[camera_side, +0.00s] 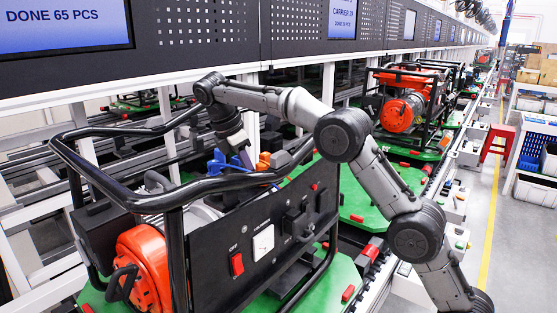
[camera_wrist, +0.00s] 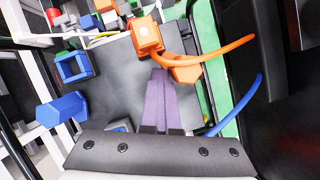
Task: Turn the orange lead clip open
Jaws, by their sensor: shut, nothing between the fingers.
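The orange lead clip (camera_wrist: 148,38) shows in the wrist view as a block on top of a dark grey box. A second orange piece (camera_wrist: 186,72) joins it at the lower right, and an orange cable runs off to the right. In the side view the orange clip (camera_side: 263,161) sits inside the black tube frame. My gripper (camera_wrist: 160,74) has its purple fingers together and empty. The tips appear just below the orange block and left of the second piece; I cannot tell whether they touch. My gripper (camera_side: 245,157) points down beside the clip in the side view.
A blue clip (camera_wrist: 75,66) and a blue piece (camera_wrist: 62,109) lie left of the fingers. A blue cable (camera_wrist: 238,106) is at right. The black tube frame (camera_side: 150,202) surrounds the work, with a black switch panel (camera_side: 270,245) in front.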

